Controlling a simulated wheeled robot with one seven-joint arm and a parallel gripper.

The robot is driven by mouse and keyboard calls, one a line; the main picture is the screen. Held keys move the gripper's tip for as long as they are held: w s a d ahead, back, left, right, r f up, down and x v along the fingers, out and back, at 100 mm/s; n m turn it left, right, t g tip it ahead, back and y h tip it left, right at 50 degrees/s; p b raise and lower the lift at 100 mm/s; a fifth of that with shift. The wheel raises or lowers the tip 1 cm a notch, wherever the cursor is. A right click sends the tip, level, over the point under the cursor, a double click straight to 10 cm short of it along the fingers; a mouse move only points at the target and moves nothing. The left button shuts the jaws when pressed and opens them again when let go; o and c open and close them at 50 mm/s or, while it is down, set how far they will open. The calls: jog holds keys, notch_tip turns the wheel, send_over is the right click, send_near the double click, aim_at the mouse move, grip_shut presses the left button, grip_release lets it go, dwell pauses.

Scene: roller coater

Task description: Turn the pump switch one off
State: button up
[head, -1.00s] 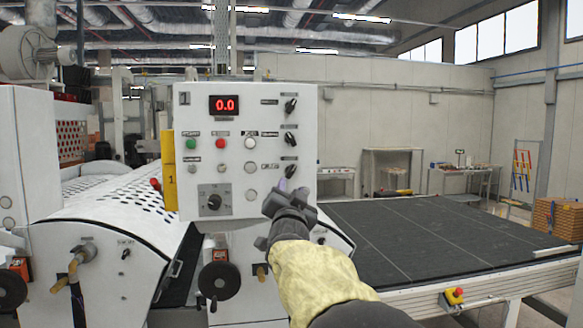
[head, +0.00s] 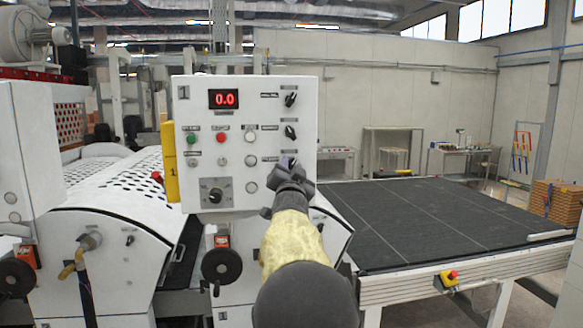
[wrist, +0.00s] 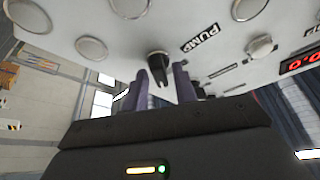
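The white control panel marked 1 (head: 235,110) faces me in the head view. Two black rotary switches, upper (head: 290,99) and middle (head: 290,131), show on its right side. In the wrist view, a black switch knob (wrist: 158,62) stands beside the label PUMP (wrist: 200,39). My gripper (wrist: 161,84) is open there, its two purplish fingers apart, with the knob ahead of the gap between them. I cannot tell whether the fingers touch the knob.
Round buttons, including a white one (head: 250,138), lie left of my gripper. A larger black dial (head: 214,195) is at the panel's lower left. A dark conveyor belt (head: 430,215) spreads to the right, with a red stop button (head: 453,275) on its frame.

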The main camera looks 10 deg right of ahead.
grip_shut()
jog(key=shift+f+n+y+b, duration=0.2)
jog(key=shift+n+y+b, duration=0.3)
jog(key=shift+b, duration=0.45)
jog(key=n+y+b, duration=0.1)
jog(key=n+b, duration=0.1)
jog(key=n, duration=0.1)
jog(key=n+t+y+b, duration=0.1)
jog(key=n+b, duration=0.2)
jog(key=shift+d+y+b, duration=0.15)
jog(key=shift+y+b, duration=0.15)
jog(key=shift+y, duration=0.1)
jog(key=n+y, duration=0.1)
jog(key=n, duration=0.2)
jog(key=n+y, duration=0.1)
jog(key=n, duration=0.1)
jog(key=shift+r+n+y, duration=0.2)
jog(key=shift+n+y, duration=0.2)
jog(key=shift+n+g+y+p, duration=0.45)
jog(key=shift+n+y, duration=0.85)
jog(key=shift+n, duration=1)
